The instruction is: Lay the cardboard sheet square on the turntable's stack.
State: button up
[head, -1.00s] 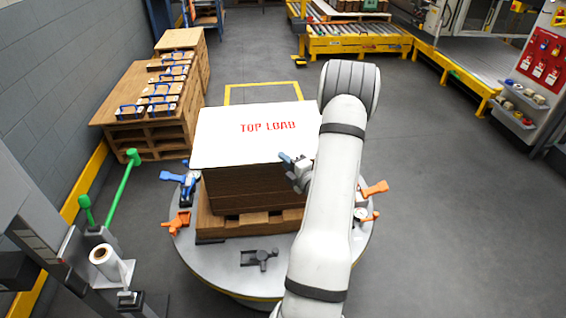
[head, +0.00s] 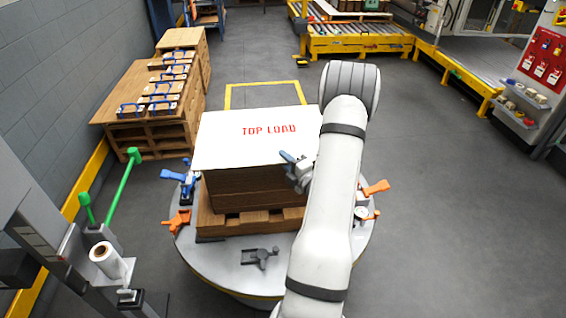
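The cardboard sheet (head: 225,145) is white with red "TOP LOAD" lettering. It lies over the stack (head: 245,190) of brown sheets, covering its top, with its left end reaching past the stack's front left corner. The stack stands on a wooden pallet (head: 222,226) on the round grey turntable (head: 205,258). My gripper (head: 286,157) is at the sheet's front edge, right of the middle, a blue finger showing against the white. Its other finger and any hold on the sheet cannot be made out. My arm hides the sheet's right end and the stack's right side.
Blue and orange clamps (head: 176,222) and a dark grey fitting (head: 260,257) sit around the turntable's rim. A post with green handles (head: 124,185) and a white roll (head: 106,258) stand at left. Wooden crates (head: 150,132) stand behind left. Floor at right is clear.

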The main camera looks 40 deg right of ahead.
jog(key=shift+f, duration=0.1)
jog(key=shift+r, duration=0.25)
jog(key=s, duration=1.2)
jog(key=shift+a+r, duration=0.25)
jog(key=shift+r, duration=0.1)
